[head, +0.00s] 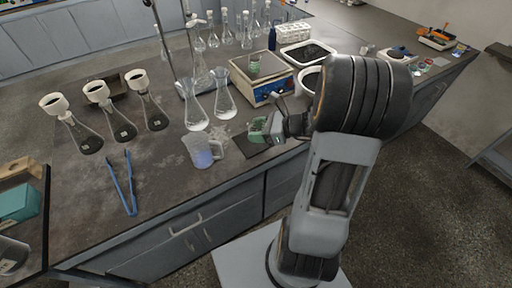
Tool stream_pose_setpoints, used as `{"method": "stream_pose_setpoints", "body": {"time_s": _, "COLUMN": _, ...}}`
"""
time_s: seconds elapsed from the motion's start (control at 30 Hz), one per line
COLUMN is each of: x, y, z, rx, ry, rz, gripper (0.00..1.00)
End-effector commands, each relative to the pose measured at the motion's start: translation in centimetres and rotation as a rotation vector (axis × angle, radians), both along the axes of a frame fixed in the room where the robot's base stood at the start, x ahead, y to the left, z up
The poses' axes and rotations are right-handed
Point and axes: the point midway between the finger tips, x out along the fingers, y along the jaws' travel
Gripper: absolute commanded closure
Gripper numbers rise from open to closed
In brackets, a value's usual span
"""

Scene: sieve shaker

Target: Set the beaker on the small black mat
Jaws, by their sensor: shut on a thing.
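A small glass vessel with green contents (257,128), which looks like the beaker, is between the jaws of my gripper (268,127). My gripper is shut on it from the right. The small black mat (250,150) lies on the bench right below; the beaker and gripper cover part of it. I cannot tell whether the beaker's base touches the mat or is just above it.
A clear jug with blue liquid (202,151) stands close left of the mat. Two conical flasks (195,113) and a balance (263,80) with a small vessel stand behind. Blue tongs (123,184) and several funnel-topped flasks are at left.

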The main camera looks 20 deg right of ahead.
Motion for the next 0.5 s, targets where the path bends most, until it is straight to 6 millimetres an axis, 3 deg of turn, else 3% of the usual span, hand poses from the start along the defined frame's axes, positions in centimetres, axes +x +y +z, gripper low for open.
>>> {"method": "stream_pose_setpoints", "body": {"time_s": 0.1, "x": -1.4, "y": -0.5, "z": -0.6, "rx": -0.008, "ry": 0.004, "rz": -0.003, "gripper": 0.73}}
{"method": "stream_pose_setpoints", "body": {"time_s": 0.23, "x": -1.0, "y": -1.0, "z": -1.0, "rx": -0.010, "ry": 0.014, "rz": 0.000, "gripper": 0.73}}
{"method": "stream_pose_setpoints", "body": {"time_s": 0.5, "x": 4.9, "y": -3.3, "z": -3.7, "rx": -0.009, "ry": 0.018, "rz": 0.003, "gripper": 0.73}}
